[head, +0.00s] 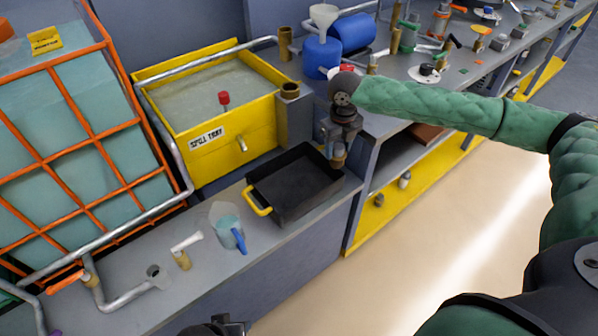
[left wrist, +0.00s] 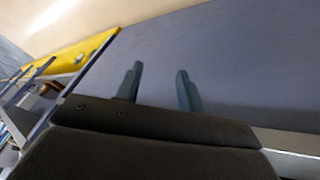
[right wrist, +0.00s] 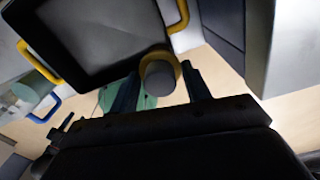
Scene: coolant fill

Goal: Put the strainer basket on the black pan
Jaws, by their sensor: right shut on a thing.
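The black pan (head: 272,181) sits on the grey bench with a yellow handle at each end; it also shows in the right wrist view (right wrist: 72,62). My right gripper (head: 338,150) is shut on a small brass-coloured round thing (head: 338,162), which seems to be the strainer basket. It hangs by the pan's right end, near the handle there. In the right wrist view the basket (right wrist: 176,62) shows as a brass ring around a grey disc between the fingers. Whether it touches the pan is unclear. My left gripper (left wrist: 160,88) is open and empty, low beside the bench front.
The yellow spill tray (head: 250,128) stands behind the pan, with a grey block and brass fitting at its right. A clear jug (head: 226,228) with a blue handle stands left of the pan. Brass fittings and pipe lie further left. Blue containers (head: 322,56) stand at the back.

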